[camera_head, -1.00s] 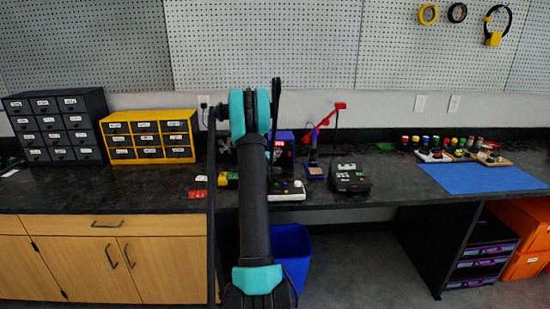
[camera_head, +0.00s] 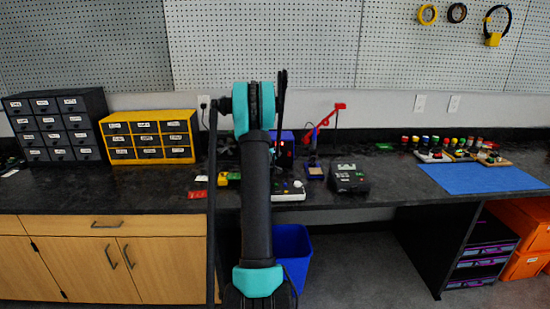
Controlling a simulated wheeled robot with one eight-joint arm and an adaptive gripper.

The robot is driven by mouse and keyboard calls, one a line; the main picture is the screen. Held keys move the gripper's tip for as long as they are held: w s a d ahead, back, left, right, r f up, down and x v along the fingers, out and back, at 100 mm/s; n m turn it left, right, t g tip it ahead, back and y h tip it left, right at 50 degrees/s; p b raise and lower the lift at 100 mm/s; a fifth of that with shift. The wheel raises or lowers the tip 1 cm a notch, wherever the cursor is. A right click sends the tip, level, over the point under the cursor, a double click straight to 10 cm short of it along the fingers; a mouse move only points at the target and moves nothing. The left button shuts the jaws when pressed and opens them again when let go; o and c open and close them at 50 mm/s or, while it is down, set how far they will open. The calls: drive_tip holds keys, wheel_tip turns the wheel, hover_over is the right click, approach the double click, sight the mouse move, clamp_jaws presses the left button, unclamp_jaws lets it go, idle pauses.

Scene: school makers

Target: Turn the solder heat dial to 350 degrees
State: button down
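A black box-shaped unit (camera_head: 348,178), apparently the solder station, sits on the dark counter right of my arm. Its heat dial and any setting are too small to make out. My arm rises through the middle of the view. A slim dark upright part (camera_head: 282,90) beside its teal joint may be my gripper, seen edge-on. Its fingers cannot be told apart, and it appears well away from the black unit. Part of the bench behind my arm is hidden.
A red-armed lamp-like tool (camera_head: 325,120) stands behind the black unit. A white board with buttons (camera_head: 290,190) lies near the counter edge. Yellow drawers (camera_head: 150,114) stand left; a blue mat (camera_head: 485,179) lies right. Bare counter (camera_head: 395,175) separates mat and unit.

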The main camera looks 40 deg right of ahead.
drive_tip(key=m+y, duration=0.2)
drive_tip(key=m, duration=0.1)
drive_tip(key=shift+s+d+r+t+y, duration=0.1)
drive_tip(key=shift+d+r+t+y, duration=0.05)
drive_tip(key=shift+t+y, duration=0.2)
idle(0.3)
drive_tip(key=c, duration=1.3)
unclamp_jaws()
drive_tip(key=shift+o, duration=0.2)
drive_tip(key=v, duration=1.2)
